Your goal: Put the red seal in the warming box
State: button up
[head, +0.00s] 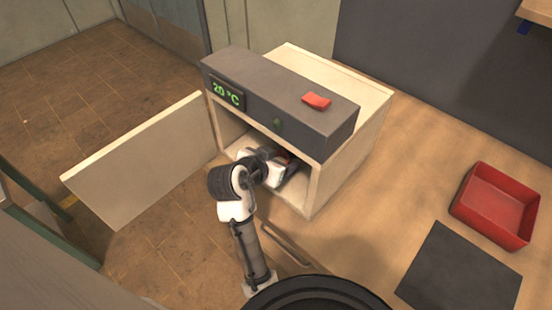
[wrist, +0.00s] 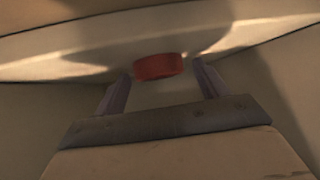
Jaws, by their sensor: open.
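The warming box (head: 365,130) stands on the wooden table with its front door (head: 140,160) swung open to the left. Its dark top panel shows a green 20 °C display (head: 228,93). My arm reaches into the box, and my gripper (head: 289,165) is inside the opening, partly hidden there. In the wrist view a small round red piece, which looks like the red seal (wrist: 158,66), lies on the pale surface inside. My gripper (wrist: 158,82) is open, with one finger on each side of the seal and a gap to both.
A red switch (head: 316,101) sits on the box's top panel. A red tray (head: 497,205) and a dark square mat (head: 460,275) lie at the right of the table. The table between box and tray is clear. The open door stands beside my arm.

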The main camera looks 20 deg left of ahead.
jog(key=shift+s+a+r, duration=0.1)
jog(key=shift+s+r, duration=0.2)
jog(key=shift+s, duration=0.05)
jog(key=p+v, duration=0.2)
jog(key=v, duration=0.9)
